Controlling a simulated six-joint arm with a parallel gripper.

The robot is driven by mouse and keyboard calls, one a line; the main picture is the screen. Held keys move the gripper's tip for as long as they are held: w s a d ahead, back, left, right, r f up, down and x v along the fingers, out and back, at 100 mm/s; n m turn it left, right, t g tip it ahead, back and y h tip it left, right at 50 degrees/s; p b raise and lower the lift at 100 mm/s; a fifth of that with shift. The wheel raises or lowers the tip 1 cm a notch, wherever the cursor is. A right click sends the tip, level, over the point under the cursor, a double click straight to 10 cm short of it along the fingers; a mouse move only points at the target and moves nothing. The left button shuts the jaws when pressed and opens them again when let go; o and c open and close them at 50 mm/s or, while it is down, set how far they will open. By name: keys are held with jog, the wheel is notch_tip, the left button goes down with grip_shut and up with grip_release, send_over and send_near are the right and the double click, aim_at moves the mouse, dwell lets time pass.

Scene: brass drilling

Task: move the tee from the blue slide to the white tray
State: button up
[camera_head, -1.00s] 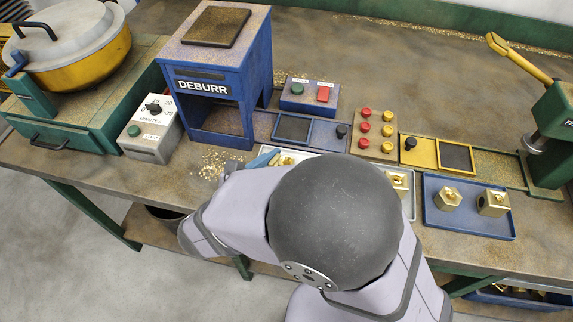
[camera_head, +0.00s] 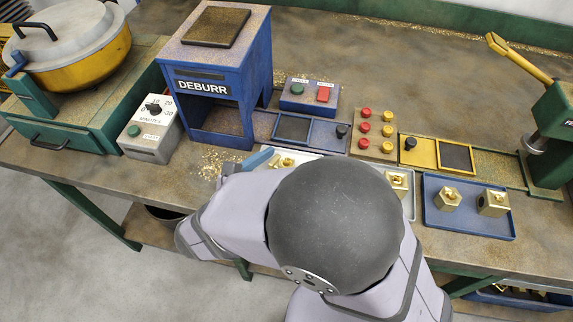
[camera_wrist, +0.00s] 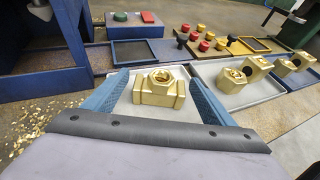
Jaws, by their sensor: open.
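The brass tee (camera_wrist: 158,93), a block with a hex-rimmed opening on top, lies on the pale floor of the white tray (camera_wrist: 182,72) in the wrist view. My gripper (camera_wrist: 157,82) is open, with one blue finger on each side of the tee. I cannot tell whether either finger touches it. In the head view my arm hides most of the gripper, and part of the tee (camera_head: 288,162) shows beyond it. The blue slide (camera_head: 293,128) is empty; its dark square recess also shows empty in the wrist view (camera_wrist: 133,53).
More brass fittings (camera_wrist: 231,80) lie right of the tee. A blue tray (camera_head: 470,226) farther right holds two fittings. The DEBURR machine (camera_head: 215,85), a red-and-green button box (camera_head: 309,96) and a peg board (camera_head: 374,134) stand behind. Brass chips litter the bench at left.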

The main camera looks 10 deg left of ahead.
jog(key=v, duration=1.1)
jog(key=shift+s+a, duration=0.1)
jog(key=shift+s, duration=0.1)
